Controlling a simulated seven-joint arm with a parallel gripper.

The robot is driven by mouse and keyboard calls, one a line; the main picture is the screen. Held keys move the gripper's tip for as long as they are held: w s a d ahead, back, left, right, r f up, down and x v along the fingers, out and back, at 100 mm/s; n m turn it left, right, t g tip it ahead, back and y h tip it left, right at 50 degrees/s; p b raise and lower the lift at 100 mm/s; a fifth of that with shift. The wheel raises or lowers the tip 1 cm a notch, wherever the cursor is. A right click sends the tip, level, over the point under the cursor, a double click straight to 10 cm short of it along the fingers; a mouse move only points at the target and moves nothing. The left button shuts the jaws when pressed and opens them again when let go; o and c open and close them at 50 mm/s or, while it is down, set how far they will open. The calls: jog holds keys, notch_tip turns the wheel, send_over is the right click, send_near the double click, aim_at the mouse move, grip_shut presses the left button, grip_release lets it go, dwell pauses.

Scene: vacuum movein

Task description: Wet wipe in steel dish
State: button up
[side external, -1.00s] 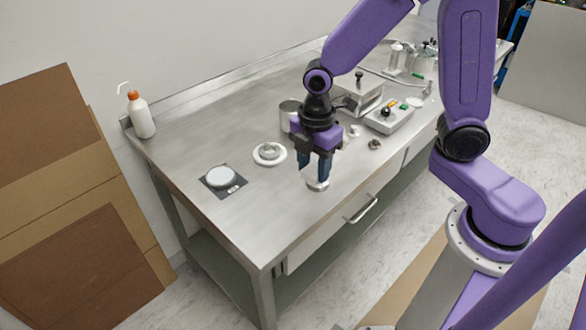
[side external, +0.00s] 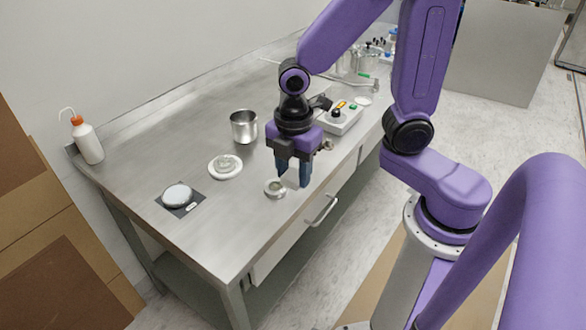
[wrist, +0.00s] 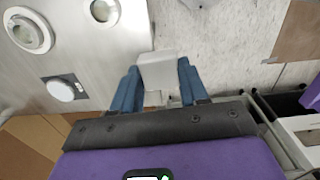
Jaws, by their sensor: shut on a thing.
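My gripper (side external: 293,180) is shut on a white wipe (wrist: 158,72), a pale block-like piece between the blue fingers in the wrist view. In the side view only a small pale part of the wipe (side external: 291,178) shows between the fingers. A small round steel dish (side external: 275,188) rests on the steel table near its front edge. My gripper is just right of it in the side view. In the wrist view the dish (wrist: 104,11) is at the top, left of the wipe and clear of it. The wipe's exact height above the table cannot be told.
A white ring-shaped piece (side external: 225,168), a white disc on a dark plate (side external: 178,194), a steel cup (side external: 243,126) and a squeeze bottle (side external: 88,142) stand on the table (side external: 130,165). A control box (side external: 338,119) is behind my gripper. The front table edge is close.

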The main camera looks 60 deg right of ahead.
jog(key=w+a, duration=0.4)
jog(key=w, duration=0.4)
jog(key=w+a, duration=0.4)
jog(key=w, duration=0.3)
send_near(177, 194)
jog(key=shift+w+f, duration=0.1)
jog(key=shift+f, duration=2.7)
jog(key=shift+f, duration=0.55)
notch_tip(177, 194, up, 7)
dwell(0.8)
